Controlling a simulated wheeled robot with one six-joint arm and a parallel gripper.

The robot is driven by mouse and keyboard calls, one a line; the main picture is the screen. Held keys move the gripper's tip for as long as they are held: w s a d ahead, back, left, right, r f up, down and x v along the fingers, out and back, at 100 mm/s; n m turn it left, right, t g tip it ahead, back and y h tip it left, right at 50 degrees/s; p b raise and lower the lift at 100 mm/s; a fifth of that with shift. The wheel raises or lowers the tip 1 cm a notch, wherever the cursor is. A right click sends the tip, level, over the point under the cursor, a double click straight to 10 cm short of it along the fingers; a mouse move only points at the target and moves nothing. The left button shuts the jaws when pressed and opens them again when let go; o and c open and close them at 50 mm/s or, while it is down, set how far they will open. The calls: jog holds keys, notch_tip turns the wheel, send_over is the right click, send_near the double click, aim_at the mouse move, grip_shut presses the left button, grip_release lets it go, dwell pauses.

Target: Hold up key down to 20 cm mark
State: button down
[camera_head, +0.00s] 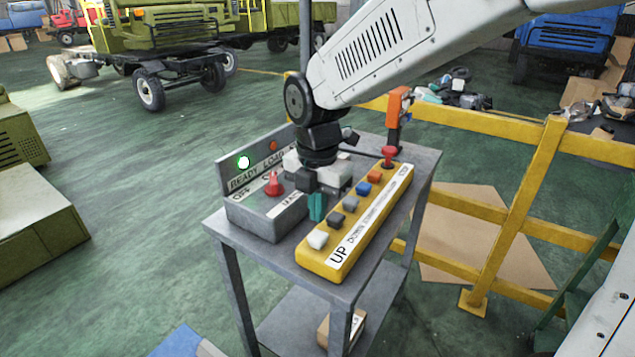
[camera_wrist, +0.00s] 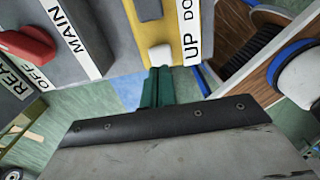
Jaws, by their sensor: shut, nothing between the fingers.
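The yellow control box (camera_head: 330,266) lies on a grey metal table, with a row of coloured keys and a white label strip. The white key (camera_head: 317,239) sits at its near end beside the word UP; it also shows in the wrist view (camera_wrist: 160,56). My gripper (camera_head: 316,212) points down with its green fingers shut and empty, close to the white key. In the wrist view the fingertips (camera_wrist: 158,72) appear just below the white key; I cannot tell whether they touch it. No 20 cm mark is discernible.
A grey panel (camera_head: 262,216) with a red MAIN switch (camera_head: 274,185) stands left of the yellow box. A yellow railing (camera_head: 520,205) runs behind the table (camera_head: 290,284).

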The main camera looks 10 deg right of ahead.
aim_at(317, 235)
jog(key=shift+f, duration=1.75)
